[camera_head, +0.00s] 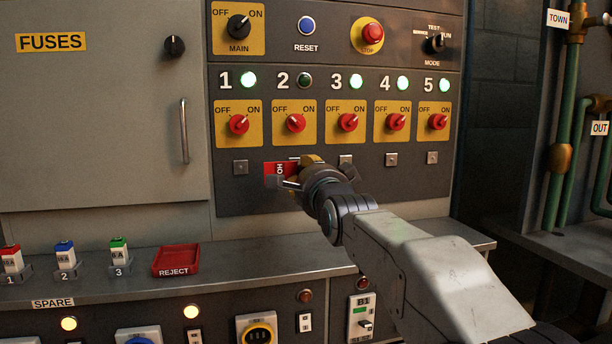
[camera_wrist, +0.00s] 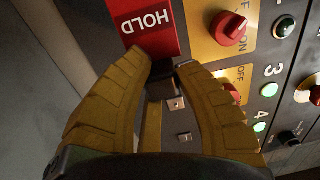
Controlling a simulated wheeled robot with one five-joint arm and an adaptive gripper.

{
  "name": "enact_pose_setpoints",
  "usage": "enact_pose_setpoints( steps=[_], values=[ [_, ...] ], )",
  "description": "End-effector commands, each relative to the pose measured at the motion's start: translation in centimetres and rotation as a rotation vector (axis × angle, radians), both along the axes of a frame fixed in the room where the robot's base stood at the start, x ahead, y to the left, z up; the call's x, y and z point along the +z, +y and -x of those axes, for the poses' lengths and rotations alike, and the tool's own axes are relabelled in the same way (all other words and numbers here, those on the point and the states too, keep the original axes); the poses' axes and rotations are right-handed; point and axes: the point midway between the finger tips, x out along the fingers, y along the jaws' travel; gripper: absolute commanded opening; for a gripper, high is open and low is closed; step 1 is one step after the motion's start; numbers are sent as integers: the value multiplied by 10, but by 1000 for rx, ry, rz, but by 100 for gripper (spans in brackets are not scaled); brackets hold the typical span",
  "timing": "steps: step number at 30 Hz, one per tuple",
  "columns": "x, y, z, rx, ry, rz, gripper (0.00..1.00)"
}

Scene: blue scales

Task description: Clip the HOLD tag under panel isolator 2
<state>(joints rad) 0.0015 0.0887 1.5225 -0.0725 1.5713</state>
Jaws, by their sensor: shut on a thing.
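The red HOLD tag (camera_head: 276,172) is at the panel just below isolator 2 (camera_head: 296,123), with its lettering turned sideways. In the wrist view the HOLD tag (camera_wrist: 148,25) is beside the isolator 2 knob (camera_wrist: 228,28). My gripper (camera_head: 303,166) is shut on the tag's dark end piece; its yellow fingers (camera_wrist: 162,72) close around it in the wrist view. The clip under isolator 2 is mostly hidden by my gripper and the tag. I cannot tell whether the tag touches it. Lamp 2 (camera_head: 304,80) is unlit.
Metal clips sit under the other isolators, such as clip 1 (camera_head: 240,167) and clip 3 (camera_head: 345,160). A ledge (camera_head: 225,258) below carries a red REJECT tray (camera_head: 176,260) and fuses at the left.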

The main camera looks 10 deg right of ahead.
Motion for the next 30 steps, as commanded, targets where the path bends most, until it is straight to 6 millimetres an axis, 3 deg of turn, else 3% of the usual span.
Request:
enact_pose_setpoints(
  steps=[14,30],
  values=[
    [1,0,-3,0,1,-1,0],
    [3,0,-40,0,1,-1,0]
  ],
)
